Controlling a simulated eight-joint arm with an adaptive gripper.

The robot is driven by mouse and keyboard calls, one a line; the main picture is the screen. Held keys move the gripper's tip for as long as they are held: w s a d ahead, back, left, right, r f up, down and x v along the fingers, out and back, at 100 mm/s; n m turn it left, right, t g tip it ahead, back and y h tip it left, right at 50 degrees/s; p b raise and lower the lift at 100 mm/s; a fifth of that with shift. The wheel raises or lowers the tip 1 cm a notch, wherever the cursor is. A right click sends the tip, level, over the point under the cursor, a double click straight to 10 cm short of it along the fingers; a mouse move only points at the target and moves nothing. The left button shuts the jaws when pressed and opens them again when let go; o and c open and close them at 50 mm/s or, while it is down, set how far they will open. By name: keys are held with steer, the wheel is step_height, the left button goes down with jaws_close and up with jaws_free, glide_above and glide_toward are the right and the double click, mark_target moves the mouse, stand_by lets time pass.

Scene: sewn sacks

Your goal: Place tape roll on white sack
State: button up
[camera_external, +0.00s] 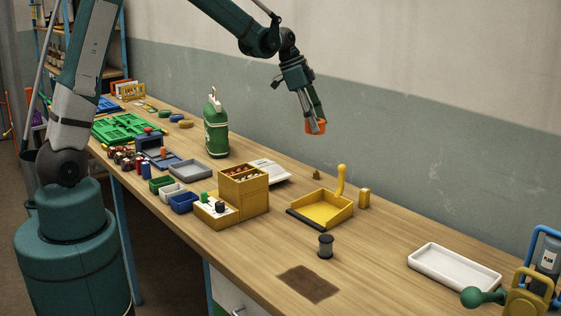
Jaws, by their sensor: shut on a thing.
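My gripper (311,121) is high above the back part of the workbench, pointing down. It is shut on a short, round orange thing, which looks like the tape roll (316,128). The fingers cover part of it, and it is clear of the bench. No sack shape is plain to me. A flat white thing (268,171) lies on the bench behind the yellow drawer box, below and left of my gripper in the picture. I cannot tell if it is the white sack.
A green jug (216,133) stands left of the white thing. A yellow drawer box (243,190), a yellow dustpan-like tray (322,208) and a dark spool (326,245) stand nearer. A white tray (455,284) is at right. Bare wood lies between the spool and white tray.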

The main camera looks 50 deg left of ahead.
steer(key=s+a+n+p, duration=0.1)
steer(key=s+a, duration=0.3)
steer(key=a, duration=0.4)
steer(key=s+a, duration=0.5)
steer(key=a, duration=0.4)
glide_above(270, 166)
steer(key=a, duration=0.1)
steer(key=shift+s+a+f, duration=0.1)
steer(key=shift+s+f, duration=0.1)
steer(key=shift+f, duration=1.1)
steer(key=shift+s+f, duration=0.2)
steer(key=shift+f, duration=1.1)
steer(key=shift+f, duration=2.95)
steer(key=shift+f, duration=2.1)
steer(key=shift+f, duration=0.15)
